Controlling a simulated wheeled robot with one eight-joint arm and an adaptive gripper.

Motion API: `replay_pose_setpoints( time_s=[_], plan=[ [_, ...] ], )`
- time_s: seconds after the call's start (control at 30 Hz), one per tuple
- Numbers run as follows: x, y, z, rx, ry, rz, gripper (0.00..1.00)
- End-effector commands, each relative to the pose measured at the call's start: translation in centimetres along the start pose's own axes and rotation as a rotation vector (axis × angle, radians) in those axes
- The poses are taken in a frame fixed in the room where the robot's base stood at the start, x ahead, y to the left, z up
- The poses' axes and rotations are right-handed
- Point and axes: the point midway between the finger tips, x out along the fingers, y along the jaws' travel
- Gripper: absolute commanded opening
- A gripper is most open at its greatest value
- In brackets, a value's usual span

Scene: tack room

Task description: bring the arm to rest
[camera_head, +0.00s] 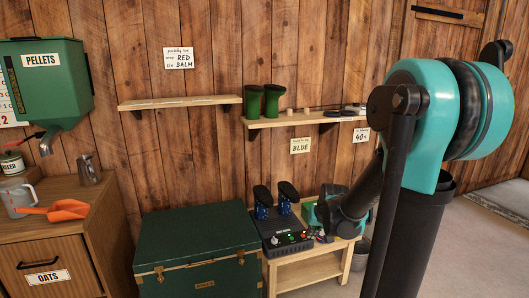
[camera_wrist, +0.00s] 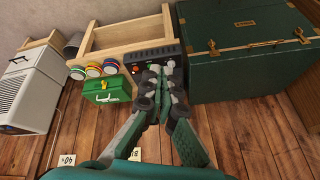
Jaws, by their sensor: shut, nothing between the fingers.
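My gripper (camera_wrist: 162,76) shows in the wrist view with its fingers together and nothing between them. It appears in front of a black boot dryer (camera_wrist: 140,55); I cannot tell if it touches it. In the head view my arm reaches down on the right, its lower end near the low wooden bench (camera_head: 318,267). The fingertips cannot be made out there. The boot dryer (camera_head: 290,241), with dark boots upright on it, stands on the bench just left of my arm's end.
A green trunk (camera_head: 195,250) stands left of the bench. A shelf (camera_head: 300,120) with green boots (camera_head: 272,100) is on the wall. Open floor lies at right.

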Motion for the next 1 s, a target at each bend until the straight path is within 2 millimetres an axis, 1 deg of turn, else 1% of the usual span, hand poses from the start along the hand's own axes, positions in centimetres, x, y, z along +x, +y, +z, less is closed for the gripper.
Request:
replay_pose_setpoints(
  time_s=[0.03, 0.17, 0.2, 0.3, 0.4, 0.5, 0.6, 0.67, 1.0],
  plan=[
    [-1.2, 0.2, 2.0, -0.012, -0.010, 0.012, 0.00],
    [-3.4, 1.0, 6.5, -0.043, -0.034, 0.041, 0.00],
    [-4.0, 1.2, 7.9, -0.052, -0.042, 0.049, 0.00],
    [-5.1, 1.9, 11.3, -0.073, -0.059, 0.072, 0.00],
    [-5.8, 2.5, 14.2, -0.090, -0.074, 0.090, 0.00],
    [-6.2, 3.0, 16.2, -0.103, -0.084, 0.102, 0.00],
    [-6.5, 3.3, 17.3, -0.110, -0.091, 0.110, 0.00],
    [-6.5, 3.3, 17.6, -0.112, -0.093, 0.113, 0.00],
    [-6.5, 3.4, 17.7, -0.113, -0.093, 0.113, 0.00]
  ],
)
